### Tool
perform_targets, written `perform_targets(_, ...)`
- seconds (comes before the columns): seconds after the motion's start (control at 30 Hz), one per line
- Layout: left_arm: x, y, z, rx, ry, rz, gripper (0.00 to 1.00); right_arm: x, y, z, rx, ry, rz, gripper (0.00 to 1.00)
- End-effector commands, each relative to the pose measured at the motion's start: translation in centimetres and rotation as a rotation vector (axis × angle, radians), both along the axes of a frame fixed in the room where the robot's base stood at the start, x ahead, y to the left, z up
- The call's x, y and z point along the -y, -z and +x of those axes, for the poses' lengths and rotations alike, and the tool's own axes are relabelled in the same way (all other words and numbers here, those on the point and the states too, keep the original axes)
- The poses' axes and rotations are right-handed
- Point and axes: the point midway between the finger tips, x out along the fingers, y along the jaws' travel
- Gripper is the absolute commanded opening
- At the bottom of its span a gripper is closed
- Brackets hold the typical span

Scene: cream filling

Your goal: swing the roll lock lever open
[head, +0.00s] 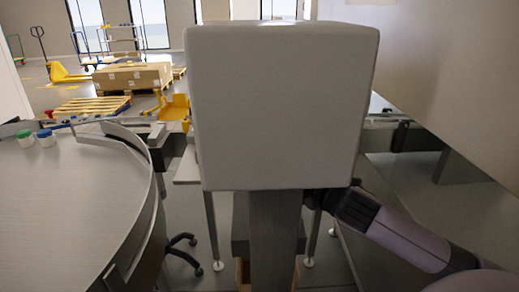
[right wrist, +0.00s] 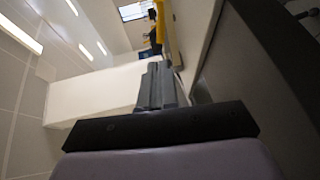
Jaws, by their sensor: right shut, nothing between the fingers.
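I cannot pick out the roll lock lever in either view. My right arm comes in from the lower right of the head view, and its dark wrist ends beside the grey column under a large pale block. The fingers are hidden there behind the block and column. In the right wrist view my right gripper (right wrist: 160,84) shows its grey fingers together, with nothing between them. It points toward a pale wall and a yellow part, and I cannot tell whether it touches anything. My left gripper is not in view.
The large pale block (head: 280,105) fills the middle of the head view. A big panel (head: 440,80) slants across the right. Pallets (head: 92,107) lie far back.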

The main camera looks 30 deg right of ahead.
Motion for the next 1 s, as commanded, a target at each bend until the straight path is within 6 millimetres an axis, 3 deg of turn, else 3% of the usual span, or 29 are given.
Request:
perform_targets(0.17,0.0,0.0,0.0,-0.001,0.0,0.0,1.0,0.1,0.0,0.3,0.0,0.001,0.002,0.0)
perform_targets(0.37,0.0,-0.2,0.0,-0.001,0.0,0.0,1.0,0.2,0.2,2.0,0.002,0.002,0.004,0.0)
perform_targets(1.0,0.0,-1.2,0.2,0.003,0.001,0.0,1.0,0.9,1.5,10.6,0.001,0.002,0.004,0.0)
